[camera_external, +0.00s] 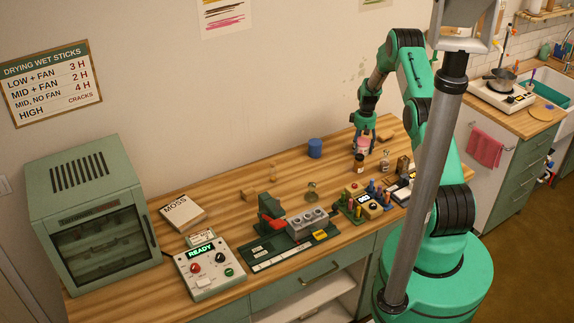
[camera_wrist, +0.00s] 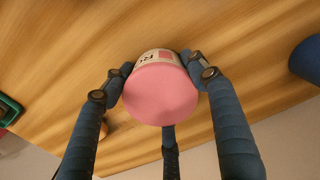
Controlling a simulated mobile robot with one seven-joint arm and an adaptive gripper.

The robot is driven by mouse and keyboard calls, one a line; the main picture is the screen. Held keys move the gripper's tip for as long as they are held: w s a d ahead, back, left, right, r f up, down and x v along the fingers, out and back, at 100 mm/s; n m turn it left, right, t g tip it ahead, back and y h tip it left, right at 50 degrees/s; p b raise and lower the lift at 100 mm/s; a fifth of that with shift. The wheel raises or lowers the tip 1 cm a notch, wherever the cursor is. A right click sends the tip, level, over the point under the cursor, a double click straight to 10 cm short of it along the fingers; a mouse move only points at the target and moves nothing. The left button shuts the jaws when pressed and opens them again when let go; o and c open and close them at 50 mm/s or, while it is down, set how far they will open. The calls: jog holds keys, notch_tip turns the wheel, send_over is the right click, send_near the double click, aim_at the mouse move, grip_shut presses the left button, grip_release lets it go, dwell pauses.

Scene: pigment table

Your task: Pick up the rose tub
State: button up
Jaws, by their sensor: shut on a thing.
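The rose tub (camera_wrist: 161,92) is a short pink-lidded pot with a pale label, seen large in the wrist view. It shows small and pink in the external view (camera_external: 363,145), near the far right of the wooden table. My gripper (camera_wrist: 158,78) has its dark fingers closed around the tub's sides, with another finger at its lower edge in the wrist view. In the external view my gripper (camera_external: 365,138) points down over the tub. I cannot tell whether the tub touches the table.
A blue tub (camera_external: 315,148) stands to the left of my gripper, with free wood between. A small dark-capped bottle (camera_external: 359,162) stands just in front of the rose tub. A wooden block (camera_external: 386,135) lies behind right. A press (camera_external: 290,232) and a control box (camera_external: 209,271) stand farther left.

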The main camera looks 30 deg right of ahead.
aim_at(362, 141)
jog(key=shift+r, duration=0.15)
jog(key=shift+r+b, duration=0.35)
jog(key=shift+r, duration=4.55)
